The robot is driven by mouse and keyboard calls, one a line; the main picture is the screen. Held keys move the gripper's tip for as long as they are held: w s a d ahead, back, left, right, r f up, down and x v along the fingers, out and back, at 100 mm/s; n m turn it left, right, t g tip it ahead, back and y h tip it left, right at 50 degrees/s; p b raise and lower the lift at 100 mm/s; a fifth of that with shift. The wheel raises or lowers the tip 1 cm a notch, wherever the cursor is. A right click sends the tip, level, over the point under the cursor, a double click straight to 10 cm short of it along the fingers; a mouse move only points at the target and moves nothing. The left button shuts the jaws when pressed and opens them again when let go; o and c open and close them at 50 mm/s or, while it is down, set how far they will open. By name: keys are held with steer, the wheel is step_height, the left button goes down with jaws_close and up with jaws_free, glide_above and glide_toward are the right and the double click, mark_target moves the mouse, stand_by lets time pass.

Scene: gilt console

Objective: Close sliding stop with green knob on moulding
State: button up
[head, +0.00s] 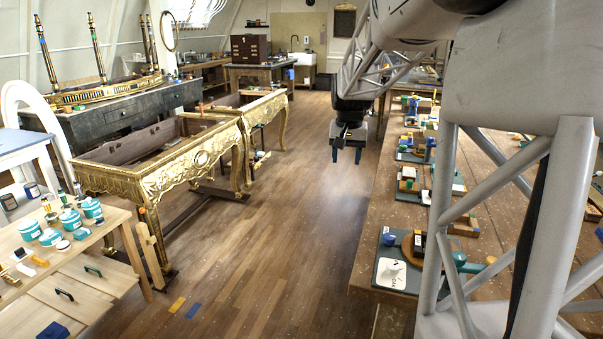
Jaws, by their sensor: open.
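My gripper (347,154) hangs over the open floor in the middle of the head view. Its two dark fingers point down, apart and empty. I cannot single out the sliding stop or its moulding. The gilt console (158,180) stands to the left, with carved gold legs and an open top frame; small coloured parts show around it, too small to identify. On the right bench, green parts show on several fixtures, including one on a wooden block (409,185) and a long green handle (490,270) at the front. My gripper touches none of these.
The long wooden bench (388,215) on the right carries several fixtures and is partly hidden by my arm. A light workbench (100,255) with teal jars stands front left. A dark bench (130,105) is behind. The plank floor (265,245) between is mostly clear.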

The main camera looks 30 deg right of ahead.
steer(key=w+d+f+m, duration=0.1)
steer(key=w+d+f, duration=0.15)
steer(key=d, duration=0.65)
steer(key=w+d+f+m, duration=0.2)
steer(key=w+d, duration=0.1)
steer(key=d, duration=0.6)
steer(key=m, duration=0.2)
glide_above(410, 180)
steer(key=shift+g, duration=0.4)
step_height(410, 180, down, 7)
steer(key=shift+s+a, duration=0.1)
steer(key=shift+s, duration=0.05)
steer(key=shift+f, duration=0.1)
steer(key=shift+f, duration=3.8)
jaws_close()
